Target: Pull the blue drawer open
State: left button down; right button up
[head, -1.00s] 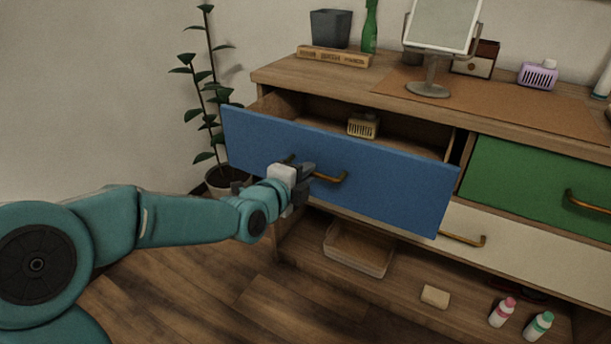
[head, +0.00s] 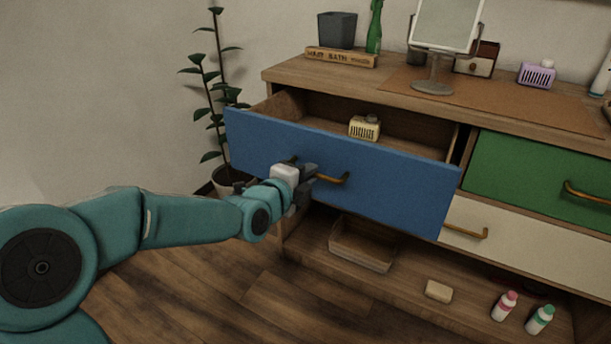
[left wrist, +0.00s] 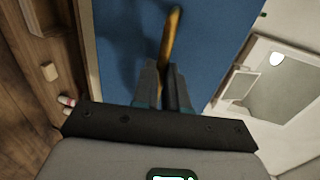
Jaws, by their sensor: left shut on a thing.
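The blue drawer (head: 390,185) stands pulled out from the dresser, with its inside showing from above. A small cream slotted object (head: 364,127) lies in it. A brass handle (head: 333,179) is on the drawer's front. My left gripper (head: 308,174) is at the handle and shut on it, hiding its left part. In the left wrist view the fingers (left wrist: 166,88) close around the brass handle (left wrist: 172,38) against the blue front. My right gripper is not in view.
A green drawer (head: 535,180) is to the right and a cream drawer (head: 530,243) below. The lower shelf holds an open bin (head: 362,245), a soap-like block (head: 438,291) and two bottles. A mirror (head: 446,25) stands on top. A potted plant (head: 216,110) is at left.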

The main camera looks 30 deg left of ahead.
pick_arm(q)
jog(key=c, duration=1.2)
grip_release()
jog(key=p+v, duration=0.3)
jog(key=v, duration=1.3)
jog(key=shift+s, duration=0.1)
